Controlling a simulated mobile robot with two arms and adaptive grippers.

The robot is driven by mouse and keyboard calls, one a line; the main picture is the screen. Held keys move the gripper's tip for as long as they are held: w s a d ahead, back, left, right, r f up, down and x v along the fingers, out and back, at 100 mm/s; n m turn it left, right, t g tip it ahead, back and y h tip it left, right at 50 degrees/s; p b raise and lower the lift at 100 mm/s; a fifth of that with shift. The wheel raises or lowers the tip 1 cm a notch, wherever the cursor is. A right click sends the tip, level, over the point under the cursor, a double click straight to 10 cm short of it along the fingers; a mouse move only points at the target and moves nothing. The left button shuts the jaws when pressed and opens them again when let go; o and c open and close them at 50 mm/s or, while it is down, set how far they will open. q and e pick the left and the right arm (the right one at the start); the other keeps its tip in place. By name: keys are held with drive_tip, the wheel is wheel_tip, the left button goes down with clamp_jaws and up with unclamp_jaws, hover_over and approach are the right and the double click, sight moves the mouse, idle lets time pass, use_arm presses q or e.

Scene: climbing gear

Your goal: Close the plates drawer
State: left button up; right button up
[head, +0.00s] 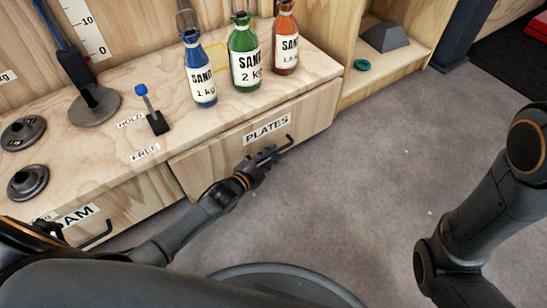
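The plates drawer (215,155) is a plywood front with a white PLATES label and a dark bar handle (288,143). It sits at the right of the bench front and stands slightly proud of the bench, with a dark gap at its left edge. My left gripper (268,158) is at the handle, in front of the drawer, and overlaps part of the handle. I cannot tell whether its fingers are closed around the handle or only touching it. My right arm shows at the right, but its gripper is out of view.
On the bench top (150,75) stand a blue bottle (200,75), a green bottle (243,55) and a red bottle (286,40). A HOLD/FREE lever (150,108) and round dark weights (28,182) are to the left. Grey floor (380,180) lies clear to the right.

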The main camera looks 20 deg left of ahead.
sight(268, 145)
use_arm(q)
drive_tip(key=shift+w+d+f, duration=0.15)
drive_tip(key=shift+w+d, duration=0.05)
drive_tip(key=shift+w, duration=0.45)
clamp_jaws()
drive_tip(key=w+a, duration=0.2)
drive_tip(key=shift+a+b, duration=0.35)
drive_tip(key=shift+b, duration=0.05)
drive_tip(key=shift+w+a, duration=0.25)
unclamp_jaws()
